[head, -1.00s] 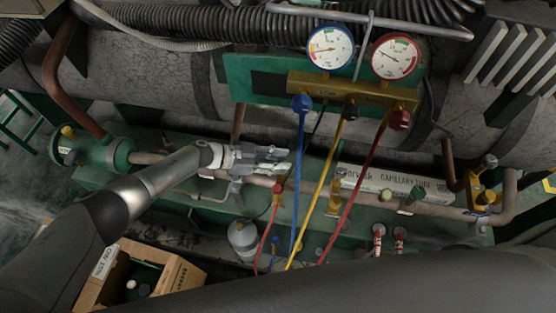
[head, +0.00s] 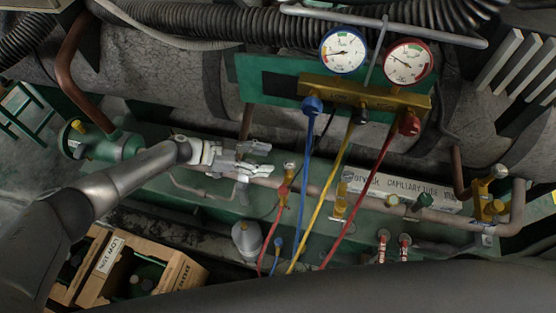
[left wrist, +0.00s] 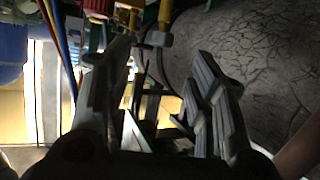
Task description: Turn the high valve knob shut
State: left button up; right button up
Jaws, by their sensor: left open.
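The brass gauge manifold (head: 340,91) hangs at upper centre in the head view. Its red knob (head: 409,124), at the right end on the high side, has a red hose below it. A blue knob (head: 312,104) sits at the left end. My left gripper (head: 264,159) is open and empty, left of and below the manifold, well apart from the red knob. Its spread fingers also show in the left wrist view (left wrist: 160,80), with nothing between them in contact. My right gripper is out of view.
A blue-rimmed gauge (head: 344,51) and a red-rimmed gauge (head: 407,62) stand above the manifold. Blue, yellow (head: 324,205) and red hoses hang right of my gripper. A pipe with brass fittings (head: 340,206) runs below. A wooden crate (head: 176,277) sits at lower left.

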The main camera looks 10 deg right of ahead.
pick_arm(q)
jog(key=shift+v, duration=2.4)
jog(key=shift+s, duration=0.1)
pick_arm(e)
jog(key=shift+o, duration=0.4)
